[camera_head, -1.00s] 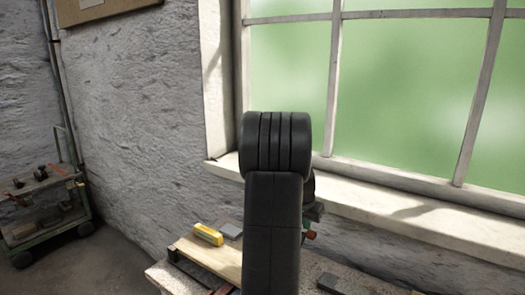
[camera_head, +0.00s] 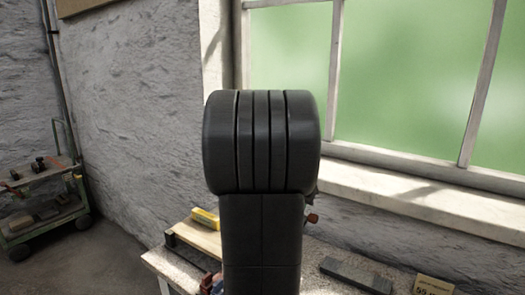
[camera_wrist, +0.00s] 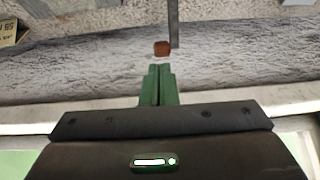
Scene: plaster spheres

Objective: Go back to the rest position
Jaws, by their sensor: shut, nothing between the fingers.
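My gripper (camera_wrist: 159,70) shows in the wrist view with its green fingers pressed together and nothing between them. It points toward the rough grey wall, with a small reddish-brown piece (camera_wrist: 162,48) just past the fingertips in the picture; I cannot tell how far off that piece is. In the head view my own dark arm stands upright in the middle and hides the gripper. No plaster sphere can be made out in either view.
A workbench (camera_head: 172,272) stands below the window (camera_head: 410,80), bearing a yellow block (camera_head: 205,218), a wooden board (camera_head: 198,238), a dark grey bar (camera_head: 357,275) and a card (camera_head: 435,286). A wheeled cart (camera_head: 45,222) stands left. Floor between cart and bench is clear.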

